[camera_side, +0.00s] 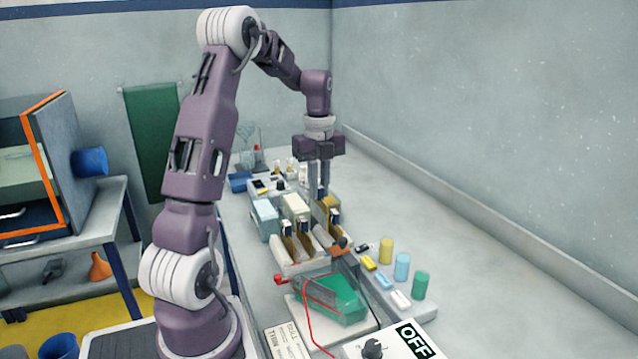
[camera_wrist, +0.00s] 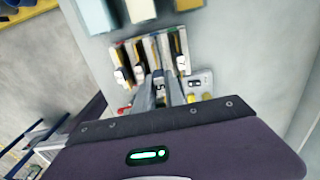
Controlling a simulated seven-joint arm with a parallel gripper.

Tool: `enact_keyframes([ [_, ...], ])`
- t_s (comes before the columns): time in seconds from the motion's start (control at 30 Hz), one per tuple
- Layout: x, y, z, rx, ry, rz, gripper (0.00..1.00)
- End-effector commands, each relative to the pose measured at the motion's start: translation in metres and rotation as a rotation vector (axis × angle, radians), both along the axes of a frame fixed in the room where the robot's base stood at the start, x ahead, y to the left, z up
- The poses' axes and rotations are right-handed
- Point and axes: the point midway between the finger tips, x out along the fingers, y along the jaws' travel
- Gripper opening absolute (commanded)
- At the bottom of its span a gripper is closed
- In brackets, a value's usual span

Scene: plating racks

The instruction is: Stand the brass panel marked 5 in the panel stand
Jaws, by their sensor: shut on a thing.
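My gripper (camera_side: 319,190) points straight down over the rack area, its fingers close together on a brass panel (camera_side: 329,203). In the wrist view a mark that looks like a 5 shows on the held panel (camera_wrist: 160,87), between the fingers (camera_wrist: 160,78). A pale panel stand (camera_side: 291,269) is below and to the left in the side view. Brass panels with white tags (camera_side: 287,238) stand upright in it, and the stand also shows in the wrist view (camera_wrist: 117,46). The held panel's lower edge is hidden, so I cannot tell whether it touches the stand.
Light blue (camera_side: 265,219) and cream (camera_side: 294,206) blocks stand beside the stand. In front are a green tank (camera_side: 345,303) with a red lead and an OFF box (camera_side: 415,340). Yellow, blue and green cylinders (camera_side: 402,266) line the right. The bench's right side is clear.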

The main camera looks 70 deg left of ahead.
Motion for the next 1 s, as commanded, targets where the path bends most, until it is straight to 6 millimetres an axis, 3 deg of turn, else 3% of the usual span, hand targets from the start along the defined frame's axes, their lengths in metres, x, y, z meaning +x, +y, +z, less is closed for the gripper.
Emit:
enact_keyframes([
  [1.0, 0.0, 0.0, -0.06, -0.001, 0.001, 0.0, 0.0],
])
